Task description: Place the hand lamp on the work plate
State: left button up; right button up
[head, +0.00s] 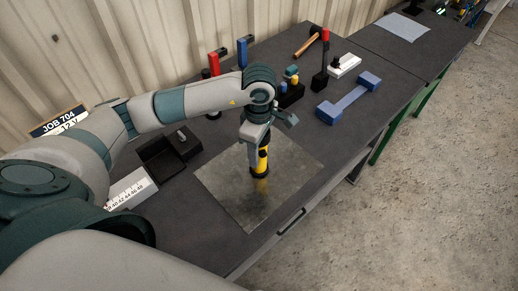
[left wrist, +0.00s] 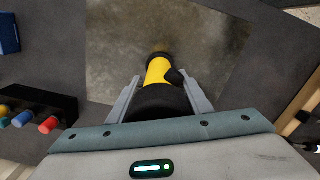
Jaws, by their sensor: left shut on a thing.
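The hand lamp (head: 262,160) is yellow with black parts and stands roughly upright over the grey metal work plate (head: 222,190). My left gripper (head: 257,140) is shut on the lamp's upper part from above. In the left wrist view the lamp (left wrist: 158,72) sits between the two fingers (left wrist: 158,95), with the work plate (left wrist: 215,55) beyond it. The lamp's lower end is at or just above the plate; I cannot tell whether it touches. My right gripper is not in view.
A black open tray (head: 165,160) and a white ruler-marked block (head: 130,189) lie left of the plate. The plate's front part is clear.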

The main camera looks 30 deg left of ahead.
pick_arm(q)
jog(key=o, duration=1.2)
jog(key=shift+o, duration=0.2)
jog(key=shift+r, duration=0.2)
notch_tip(320, 180, up, 10)
jog(key=b, duration=0.3)
jog(key=shift+b, duration=0.3)
jog(key=shift+r, duration=0.9)
